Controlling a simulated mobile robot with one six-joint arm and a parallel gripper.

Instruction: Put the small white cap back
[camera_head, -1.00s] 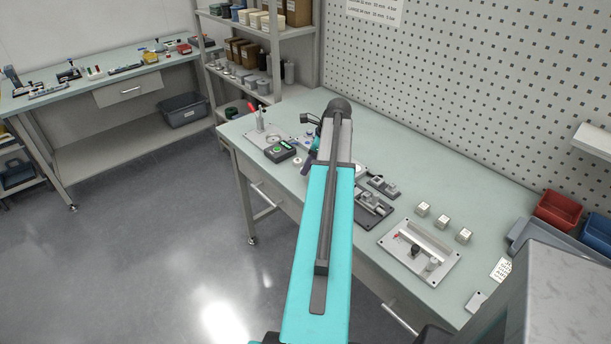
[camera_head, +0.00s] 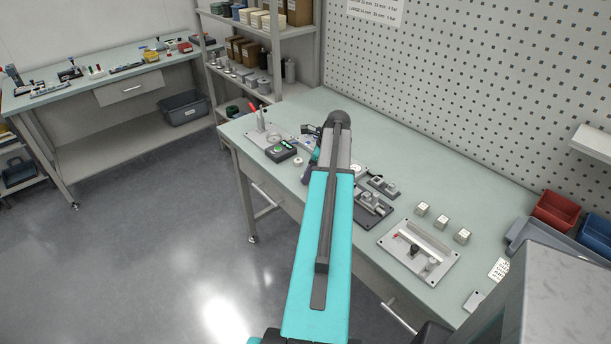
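A small round white piece (camera_head: 298,163) lies on the table just left of my arm, near the black box with a green button; it may be the small white cap, but it is too small to be sure. My gripper (camera_head: 308,130) is at the far end of my arm, over the back part of the bench, mostly hidden behind the arm links. I cannot see its fingertips clearly, nor whether it holds anything.
A plate with a red-handled clamp (camera_head: 262,133) and the black button box (camera_head: 280,151) stand left of my arm. A dark fixture (camera_head: 372,208), a grey tray (camera_head: 418,256) and white cubes (camera_head: 442,222) stand right. The pegboard (camera_head: 450,80) bounds the back.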

